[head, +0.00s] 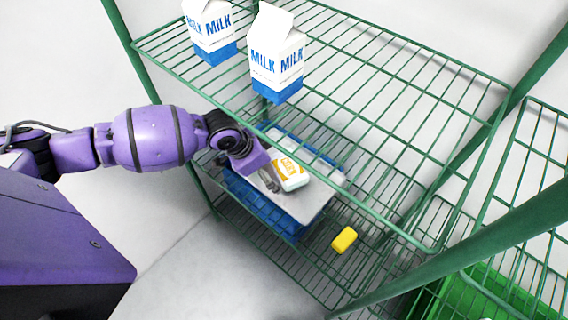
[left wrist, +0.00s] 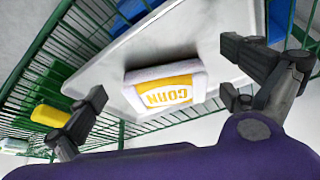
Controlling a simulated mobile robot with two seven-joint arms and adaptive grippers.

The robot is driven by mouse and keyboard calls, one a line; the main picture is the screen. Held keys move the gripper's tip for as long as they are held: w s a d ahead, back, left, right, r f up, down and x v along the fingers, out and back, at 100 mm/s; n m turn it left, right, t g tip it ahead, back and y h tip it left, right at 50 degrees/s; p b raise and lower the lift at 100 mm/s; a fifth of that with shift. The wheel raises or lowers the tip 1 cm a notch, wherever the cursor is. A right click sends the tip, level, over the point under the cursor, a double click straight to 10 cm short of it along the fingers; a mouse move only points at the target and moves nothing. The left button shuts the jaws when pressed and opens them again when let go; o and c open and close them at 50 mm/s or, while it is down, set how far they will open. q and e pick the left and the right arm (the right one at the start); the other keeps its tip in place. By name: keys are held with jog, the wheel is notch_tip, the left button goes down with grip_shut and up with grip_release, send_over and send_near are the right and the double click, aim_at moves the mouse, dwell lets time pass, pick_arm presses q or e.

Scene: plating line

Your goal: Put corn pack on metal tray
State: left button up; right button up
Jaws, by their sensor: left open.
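The white corn pack (head: 290,174), with a yellow label, lies on the flat grey metal tray (head: 312,203) on the lower shelf. In the left wrist view, the corn pack (left wrist: 166,88) appears to rest flat on the metal tray (left wrist: 112,62), label facing the camera. My left gripper (head: 270,180) is beside the pack in the head view. In the left wrist view, the left gripper (left wrist: 165,99) is open, with its fingers apart on either side of the pack and visible gaps. My right gripper is not in view.
A blue crate (head: 262,213) is under the tray. A yellow block (head: 344,239) lies on the lower wire shelf to the right. Two milk cartons (head: 277,58) (head: 210,32) stand on the upper green wire shelf (head: 400,95), which overhangs the tray. A green crate (head: 500,297) is at lower right.

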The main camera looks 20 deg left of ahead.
pick_arm(q)
jog(key=s+a, duration=0.4)
jog(key=s, duration=0.1)
jog(key=shift+a, duration=0.3)
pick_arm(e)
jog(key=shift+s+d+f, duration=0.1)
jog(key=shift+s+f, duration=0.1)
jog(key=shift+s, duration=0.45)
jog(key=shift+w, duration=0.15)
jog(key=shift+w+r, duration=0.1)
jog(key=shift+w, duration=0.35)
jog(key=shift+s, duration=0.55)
